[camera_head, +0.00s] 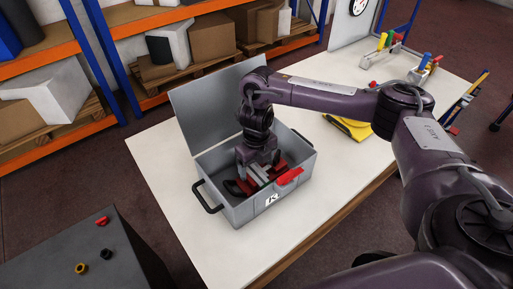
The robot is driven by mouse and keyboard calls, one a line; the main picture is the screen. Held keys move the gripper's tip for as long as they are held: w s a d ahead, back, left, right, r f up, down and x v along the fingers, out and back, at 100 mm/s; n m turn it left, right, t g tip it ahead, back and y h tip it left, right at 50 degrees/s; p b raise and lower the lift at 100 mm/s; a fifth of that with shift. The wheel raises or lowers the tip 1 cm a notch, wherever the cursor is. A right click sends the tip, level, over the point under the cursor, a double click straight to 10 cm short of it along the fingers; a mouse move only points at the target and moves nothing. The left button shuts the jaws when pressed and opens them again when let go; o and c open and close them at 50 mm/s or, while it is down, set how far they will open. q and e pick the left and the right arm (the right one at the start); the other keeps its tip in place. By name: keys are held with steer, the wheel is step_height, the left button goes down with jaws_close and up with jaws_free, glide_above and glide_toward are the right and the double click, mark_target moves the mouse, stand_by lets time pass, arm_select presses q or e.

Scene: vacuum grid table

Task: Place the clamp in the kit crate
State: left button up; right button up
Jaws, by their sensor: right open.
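The grey kit crate (238,212) stands on the white table with its lid (215,98) raised at the back. The clamp, with red and dark parts (236,187), appears to lie inside the crate, partly hidden by my gripper. My right gripper (259,174) reaches down into the crate from above, open, with its fingers close at the clamp. Whether the fingers touch it cannot be told. My left gripper is out of view.
A yellow item (351,127) lies behind my right arm. Coloured tools (426,62) stand at the table's far end. The table's front left is clear.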

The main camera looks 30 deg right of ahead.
step_height(320, 180, up, 8)
steer(key=p, duration=0.1)
steer(key=shift+r, duration=0.15)
stand_by(0.5)
